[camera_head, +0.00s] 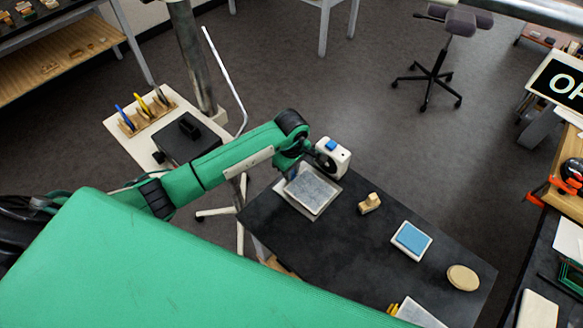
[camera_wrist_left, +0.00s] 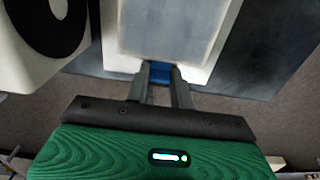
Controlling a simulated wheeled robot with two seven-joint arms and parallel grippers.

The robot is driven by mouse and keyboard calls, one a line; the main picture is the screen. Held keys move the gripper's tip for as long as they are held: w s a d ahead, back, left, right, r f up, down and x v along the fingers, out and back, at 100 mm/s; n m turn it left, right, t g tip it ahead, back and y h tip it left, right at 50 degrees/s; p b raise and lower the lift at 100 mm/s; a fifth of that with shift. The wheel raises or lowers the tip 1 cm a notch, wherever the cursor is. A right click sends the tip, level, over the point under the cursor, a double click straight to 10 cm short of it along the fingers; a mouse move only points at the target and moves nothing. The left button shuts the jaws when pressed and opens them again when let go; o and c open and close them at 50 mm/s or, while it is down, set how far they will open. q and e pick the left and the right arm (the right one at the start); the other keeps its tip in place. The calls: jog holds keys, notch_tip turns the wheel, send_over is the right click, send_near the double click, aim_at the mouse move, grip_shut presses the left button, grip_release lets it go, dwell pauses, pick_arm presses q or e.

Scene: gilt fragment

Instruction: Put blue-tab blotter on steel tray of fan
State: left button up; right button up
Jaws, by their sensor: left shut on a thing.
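My left gripper (camera_head: 291,175) is shut on the blue tab (camera_wrist_left: 160,72) of a grey flat blotter (camera_head: 313,187). The blotter also shows in the left wrist view (camera_wrist_left: 170,25), reaching away from the fingers. It overlies the pale steel tray (camera_head: 318,213), whose rim shows around it; I cannot tell whether it touches the tray. The white fan body (camera_head: 340,165), with a blue piece on top, stands at the tray's far side. Its dark round face shows at the left in the wrist view (camera_wrist_left: 50,12). My right gripper is not in view.
On the dark table (camera_head: 340,245) are a small wooden block (camera_head: 369,204), a white-rimmed blue pad (camera_head: 411,240) and a tan oval (camera_head: 463,278). A pale side table (camera_head: 140,137) with a pen rack stands left. A metal post (camera_head: 190,55) rises behind my arm.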

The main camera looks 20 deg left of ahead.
pick_arm(q)
jog(key=shift+f, duration=0.1)
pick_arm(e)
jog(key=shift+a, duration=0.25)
pick_arm(q)
jog(key=shift+f, duration=0.15)
jog(key=o, duration=1)
jog(key=shift+c, duration=0.2)
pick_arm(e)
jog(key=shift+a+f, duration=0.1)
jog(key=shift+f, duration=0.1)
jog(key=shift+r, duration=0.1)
pick_arm(q)
jog(key=shift+r, duration=0.25)
notch_tip(320, 180, up, 12)
jog(key=b, duration=0.4)
jog(key=shift+b, duration=0.35)
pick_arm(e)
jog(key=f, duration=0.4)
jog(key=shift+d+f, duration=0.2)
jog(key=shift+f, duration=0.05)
